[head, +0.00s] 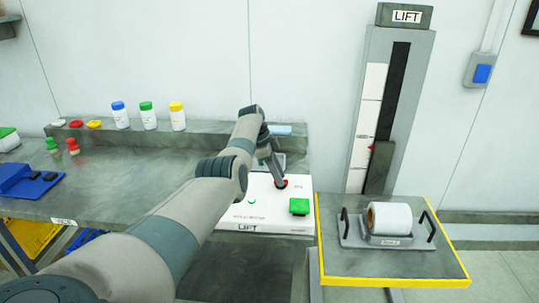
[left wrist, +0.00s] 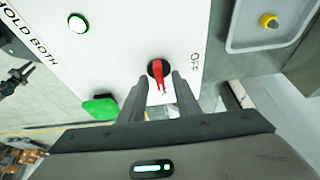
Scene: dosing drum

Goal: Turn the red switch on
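The red switch (left wrist: 158,72) is a small lever on a dark round base on the white panel (left wrist: 125,55). In the left wrist view the word OFF is printed to its right, and the lever points down the picture. In the head view the red switch (head: 284,184) shows only partly, beside my fingertips. My left gripper (left wrist: 160,88) is at the panel with its fingers apart, one on each side of the lever. Small gaps seem to show between lever and fingers; I cannot tell whether either touches. My right gripper is not in view.
A green button (head: 299,206) and a round lit lamp (left wrist: 78,23) share the panel. Right of it, a yellow-edged platform (head: 405,265) carries a tray with a roll (head: 390,218). Several capped bottles (head: 148,116) stand on the back shelf, left of my arm.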

